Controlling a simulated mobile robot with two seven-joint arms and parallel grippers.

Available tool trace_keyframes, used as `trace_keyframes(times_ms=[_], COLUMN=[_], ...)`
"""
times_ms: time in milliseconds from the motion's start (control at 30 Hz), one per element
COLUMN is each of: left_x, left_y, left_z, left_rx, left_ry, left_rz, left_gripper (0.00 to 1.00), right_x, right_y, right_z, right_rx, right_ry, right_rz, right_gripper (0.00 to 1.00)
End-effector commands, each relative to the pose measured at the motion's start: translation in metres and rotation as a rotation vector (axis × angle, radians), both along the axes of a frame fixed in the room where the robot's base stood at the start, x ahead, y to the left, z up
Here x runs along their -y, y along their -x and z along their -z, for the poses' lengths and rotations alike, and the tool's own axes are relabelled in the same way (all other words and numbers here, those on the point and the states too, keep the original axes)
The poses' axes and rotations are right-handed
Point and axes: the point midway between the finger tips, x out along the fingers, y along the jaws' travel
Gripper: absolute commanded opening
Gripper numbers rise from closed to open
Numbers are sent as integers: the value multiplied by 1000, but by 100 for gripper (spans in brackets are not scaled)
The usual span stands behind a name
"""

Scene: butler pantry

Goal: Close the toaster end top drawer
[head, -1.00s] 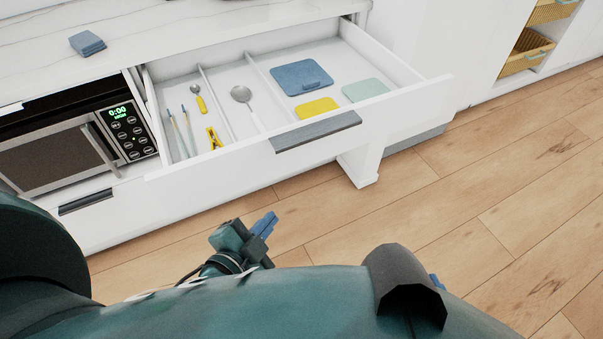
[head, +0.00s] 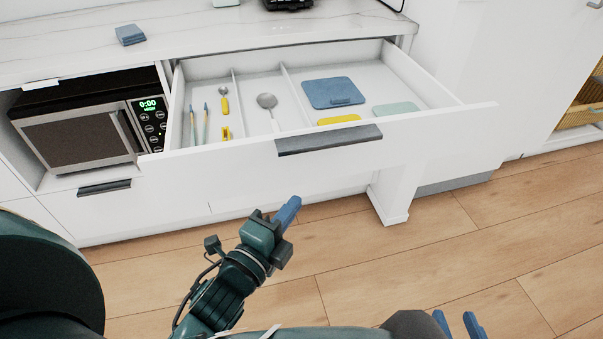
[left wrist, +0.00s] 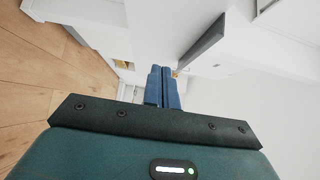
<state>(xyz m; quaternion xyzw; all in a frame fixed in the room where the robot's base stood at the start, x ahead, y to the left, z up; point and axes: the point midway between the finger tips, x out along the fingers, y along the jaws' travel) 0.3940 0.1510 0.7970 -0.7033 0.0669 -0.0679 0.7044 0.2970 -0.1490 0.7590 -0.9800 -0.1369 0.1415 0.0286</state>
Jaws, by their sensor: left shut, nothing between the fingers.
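The white top drawer (head: 425,128) stands pulled out below the counter, with a dark grey bar handle (head: 330,139) on its front. The handle also shows in the left wrist view (left wrist: 203,40). Inside lie utensils, a blue flat item (head: 334,92), a yellow one and a pale green one. My left gripper (head: 288,212) is shut and empty, below and in front of the drawer front, apart from it. Its blue fingers (left wrist: 163,86) are together in the left wrist view. My right gripper (head: 460,325) shows only its fingertips at the bottom edge, with a gap between them.
A microwave (head: 85,135) sits in an open niche left of the drawer, above a closed drawer with a dark handle (head: 104,187). A white leg (head: 392,205) stands under the open drawer. The wooden floor (head: 420,265) in front is clear.

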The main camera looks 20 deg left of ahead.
Motion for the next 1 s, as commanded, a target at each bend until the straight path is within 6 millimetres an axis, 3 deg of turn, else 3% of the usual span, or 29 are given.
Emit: trace_keyframes(times_ms=[300,433,633,1000], left_x=[12,-2,-10,-11], left_y=[-62,-78,-90,-91], left_z=[-1,-1,0,0], left_rx=[3,1,-1,-1], left_ry=[2,-2,1,2], left_rz=[0,0,0,-1], left_gripper=[0,0,0,0], right_x=[0,0,0,0], right_y=[0,0,0,0], right_z=[1,1,2,2], right_rx=[3,4,3,2], right_ry=[1,4,6,5], right_rz=[0,-1,-2,-3], right_gripper=[36,36,36,36])
